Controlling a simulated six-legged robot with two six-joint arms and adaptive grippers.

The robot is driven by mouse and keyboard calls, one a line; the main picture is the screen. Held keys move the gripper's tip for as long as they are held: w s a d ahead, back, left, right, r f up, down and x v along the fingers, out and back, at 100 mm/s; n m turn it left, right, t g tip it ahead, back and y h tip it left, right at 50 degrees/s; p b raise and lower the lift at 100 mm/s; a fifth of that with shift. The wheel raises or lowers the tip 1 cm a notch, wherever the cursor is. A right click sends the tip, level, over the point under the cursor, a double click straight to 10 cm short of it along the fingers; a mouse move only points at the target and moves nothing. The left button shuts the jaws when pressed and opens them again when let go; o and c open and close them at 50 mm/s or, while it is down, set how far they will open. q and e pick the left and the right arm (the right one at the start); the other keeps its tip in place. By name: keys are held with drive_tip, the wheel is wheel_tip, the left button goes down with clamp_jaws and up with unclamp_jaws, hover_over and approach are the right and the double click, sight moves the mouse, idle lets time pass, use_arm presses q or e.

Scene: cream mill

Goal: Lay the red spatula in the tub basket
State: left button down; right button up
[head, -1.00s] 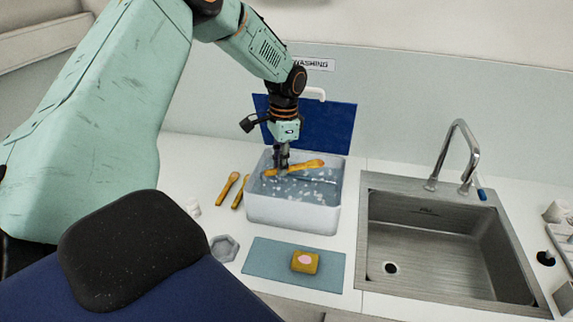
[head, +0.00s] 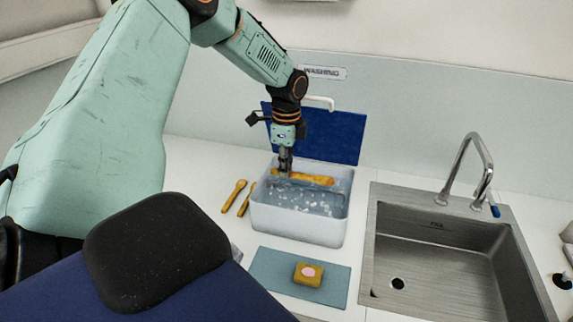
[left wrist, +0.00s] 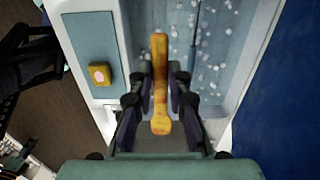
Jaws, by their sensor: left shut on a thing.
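My left gripper (head: 285,172) points down into the white tub (head: 295,227) and is shut on a spatula (head: 308,178). The spatula looks orange-yellow, not plainly red, and lies crosswise near the tub's back wall. In the left wrist view, the spatula (left wrist: 160,85) runs between the fingers of the gripper (left wrist: 160,78), over bubbly water. I cannot tell whether it touches the water or the basket. A dark bar inside the tub may be part of the basket; its outline is unclear.
Two orange-yellow utensils (head: 234,195) lie left of the tub. A yellow sponge (head: 308,273) with a pink spot rests on a blue-grey mat (head: 270,273) in front. A steel sink (head: 425,275) with a tap (head: 480,165) stands right. A blue board (head: 335,135) stands behind the tub.

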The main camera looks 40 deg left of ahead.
use_arm(q)
drive_tip(key=shift+w+a+f, duration=0.3)
drive_tip(key=shift+f, duration=0.2)
drive_tip(key=shift+s+f+b, duration=0.15)
drive_tip(key=shift+f+b, duration=0.25)
drive_tip(key=shift+b, duration=0.3)
drive_tip(key=shift+s+d+f+b, duration=0.15)
drive_tip(key=shift+d+f+b, duration=0.05)
drive_tip(key=shift+f+b, duration=0.7)
drive_tip(key=shift+w+a+f+b, duration=0.1)
drive_tip(key=shift+w+f+b, duration=0.05)
drive_tip(key=shift+f+b, duration=1.45)
drive_tip(key=shift+w+a+f+b, duration=0.1)
drive_tip(key=shift+f+b, duration=0.85)
drive_tip(key=shift+f, duration=1.2)
drive_tip(key=shift+s+d+f+b, duration=0.15)
drive_tip(key=shift+f+b, duration=0.6)
drive_tip(key=shift+f, duration=0.95)
